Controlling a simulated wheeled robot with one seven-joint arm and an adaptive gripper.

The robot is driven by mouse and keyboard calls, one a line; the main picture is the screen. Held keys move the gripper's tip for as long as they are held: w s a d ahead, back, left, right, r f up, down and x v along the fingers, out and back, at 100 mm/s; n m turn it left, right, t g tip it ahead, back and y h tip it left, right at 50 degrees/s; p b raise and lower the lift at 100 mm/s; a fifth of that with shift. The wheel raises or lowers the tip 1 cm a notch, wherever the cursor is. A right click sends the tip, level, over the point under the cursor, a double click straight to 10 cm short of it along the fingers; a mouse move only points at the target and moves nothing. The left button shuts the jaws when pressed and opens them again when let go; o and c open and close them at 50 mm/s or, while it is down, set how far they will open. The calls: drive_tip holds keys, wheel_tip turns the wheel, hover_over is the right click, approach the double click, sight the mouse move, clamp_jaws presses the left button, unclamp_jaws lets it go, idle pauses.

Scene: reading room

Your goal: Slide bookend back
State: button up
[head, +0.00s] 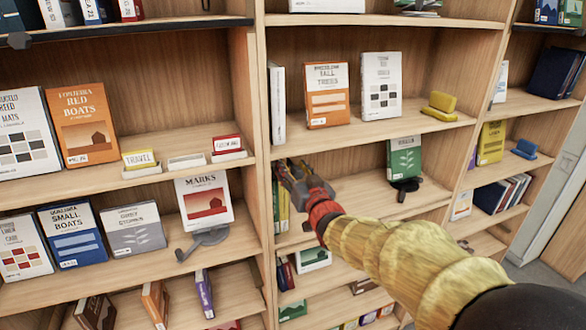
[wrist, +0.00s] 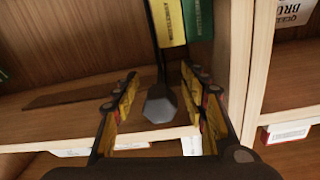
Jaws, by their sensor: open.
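The bookend (wrist: 160,104) shows in the wrist view as a thin dark upright with a grey, many-sided end low down. It stands beside a yellow book (wrist: 168,22) and a green book (wrist: 199,18), whose spines show at the top. My gripper (wrist: 158,76) is open, with one finger on each side of the bookend; I cannot tell whether either touches it. In the head view my gripper (head: 287,170) reaches into the middle bookcase bay, in front of a few upright books (head: 281,208). My arm and gripper hide the bookend there.
A wooden divider (wrist: 262,60) stands close on the right in the wrist view. Bare shelf lies left of the books, with a flat dark strip (wrist: 80,93) on it. A green book (head: 404,158) on a dark stand (head: 405,187) is right of my gripper in the head view.

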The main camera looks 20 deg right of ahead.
drive_tip(key=shift+c, duration=0.9)
clamp_jaws()
